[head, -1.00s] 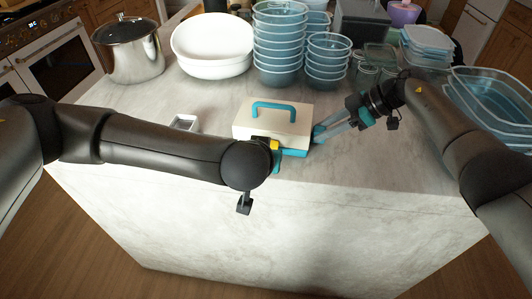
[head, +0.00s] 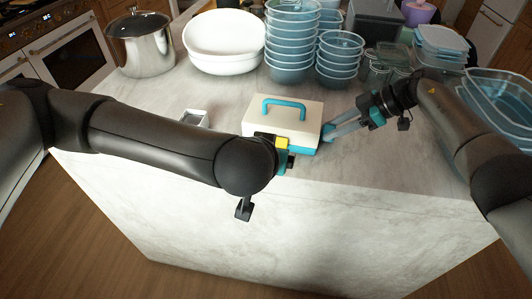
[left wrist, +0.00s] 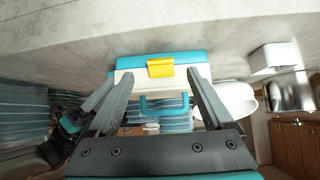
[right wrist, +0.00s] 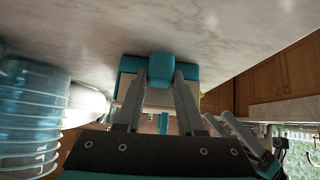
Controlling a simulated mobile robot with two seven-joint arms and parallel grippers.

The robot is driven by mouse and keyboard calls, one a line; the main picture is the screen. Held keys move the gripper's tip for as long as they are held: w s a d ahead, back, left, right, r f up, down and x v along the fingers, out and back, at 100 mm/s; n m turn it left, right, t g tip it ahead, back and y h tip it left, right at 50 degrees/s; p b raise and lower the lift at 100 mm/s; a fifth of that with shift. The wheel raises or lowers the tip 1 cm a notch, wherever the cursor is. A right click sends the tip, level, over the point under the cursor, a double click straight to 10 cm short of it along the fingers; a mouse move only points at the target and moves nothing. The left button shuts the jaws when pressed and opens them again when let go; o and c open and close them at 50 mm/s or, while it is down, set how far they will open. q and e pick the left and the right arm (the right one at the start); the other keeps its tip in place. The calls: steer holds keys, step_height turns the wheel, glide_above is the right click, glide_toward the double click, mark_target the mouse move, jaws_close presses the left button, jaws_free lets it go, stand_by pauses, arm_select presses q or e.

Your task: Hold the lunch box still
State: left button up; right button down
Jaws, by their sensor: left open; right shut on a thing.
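The lunch box (head: 296,116) stands on the marble island, with a cream lid, a teal handle (head: 284,103) and a teal base. Its yellow latch (left wrist: 160,68) faces the left wrist camera. My left gripper (left wrist: 160,75) is open at the box's front, its fingers on either side of the latch, apart from it. In the head view my left arm hides most of that gripper and the box's front left corner. My right gripper (head: 327,132) comes in from the right and is shut on the teal block (right wrist: 161,68) on the lunch box's side.
A small grey-white container (head: 194,118) stands left of the box. Behind are a steel pot (head: 140,45), white bowls (head: 226,55) and stacked blue bowls (head: 291,50). Clear containers (head: 500,100) stand at the right. The counter's front edge is close to the box.

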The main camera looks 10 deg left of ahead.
arm_select(q)
steer(key=v, duration=0.7)
steer(key=shift+f, duration=0.1)
